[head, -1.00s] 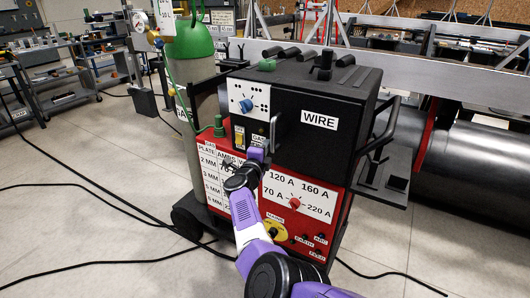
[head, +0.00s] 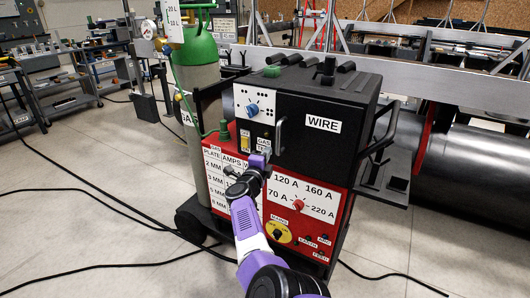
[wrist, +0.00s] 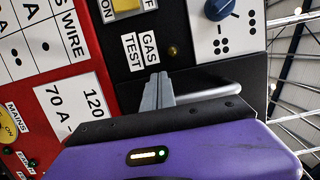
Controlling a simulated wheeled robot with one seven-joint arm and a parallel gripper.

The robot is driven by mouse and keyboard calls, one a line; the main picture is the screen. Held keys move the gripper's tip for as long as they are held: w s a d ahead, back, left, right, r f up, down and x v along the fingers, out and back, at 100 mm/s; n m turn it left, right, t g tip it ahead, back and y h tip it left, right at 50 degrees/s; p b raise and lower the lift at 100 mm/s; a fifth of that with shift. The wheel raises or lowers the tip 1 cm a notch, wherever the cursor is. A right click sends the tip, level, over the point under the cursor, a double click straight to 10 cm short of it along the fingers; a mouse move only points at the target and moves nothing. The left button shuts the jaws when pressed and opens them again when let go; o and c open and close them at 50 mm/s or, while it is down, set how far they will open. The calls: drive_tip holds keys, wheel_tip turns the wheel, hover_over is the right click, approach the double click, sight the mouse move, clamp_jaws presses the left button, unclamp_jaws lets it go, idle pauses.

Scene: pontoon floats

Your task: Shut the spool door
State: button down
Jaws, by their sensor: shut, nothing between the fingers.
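The spool door is the black panel marked WIRE (head: 345,140) on the upper right of the welding machine's front in the head view. It looks about flush with the black housing; I cannot tell whether a small gap is left. Its grey bar handle (head: 280,136) stands at the panel's left edge. My gripper (head: 264,156) is shut and empty, just below and left of the handle. In the wrist view my shut fingertips (wrist: 158,90) are in front of the black strip by the GAS TEST label. A grey bar (wrist: 208,93), apparently the handle, shows just right of them.
The white panel with a blue knob (head: 253,108) and a yellow switch (head: 245,138) are left of the door. The red lower front (head: 310,236) carries dials and labels. A green-topped gas cylinder (head: 197,75) stands at left. Black cables (head: 90,265) lie on the floor.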

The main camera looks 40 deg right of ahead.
drive_tip(key=w+a+p+v, duration=0.1)
drive_tip(key=w+p+v, duration=0.1)
drive_tip(key=v, duration=0.8)
drive_tip(key=shift+a, duration=0.2)
drive_tip(key=shift+f, duration=0.15)
wheel_tip(320, 180, up, 9)
drive_tip(key=s+d+n+t+h, duration=0.1)
drive_tip(key=s+d+n+t, duration=0.1)
drive_tip(key=n+t, duration=0.15)
drive_tip(key=s+r+n+t+y, duration=0.25)
drive_tip(key=s+n+t, duration=0.25)
drive_tip(key=s+n, duration=0.4)
drive_tip(key=s+a+f+n+g+y, duration=0.1)
drive_tip(key=s+a+f+n+y, duration=0.2)
drive_tip(key=s+a, duration=0.4)
drive_tip(key=s+a+f+n+g+y+p, duration=0.1)
drive_tip(key=s+a+n+y, duration=0.4)
drive_tip(key=s, duration=1.8)
drive_tip(key=s+a+f+n+g+y, duration=0.2)
drive_tip(key=s+a+f+n+y, duration=0.3)
drive_tip(key=s, duration=1)
drive_tip(key=a+f+n, duration=0.1)
drive_tip(key=a+n, duration=0.2)
drive_tip(key=a, duration=0.1)
drive_tip(key=shift+s+a, duration=0.15)
drive_tip(key=shift+a, duration=0.2)
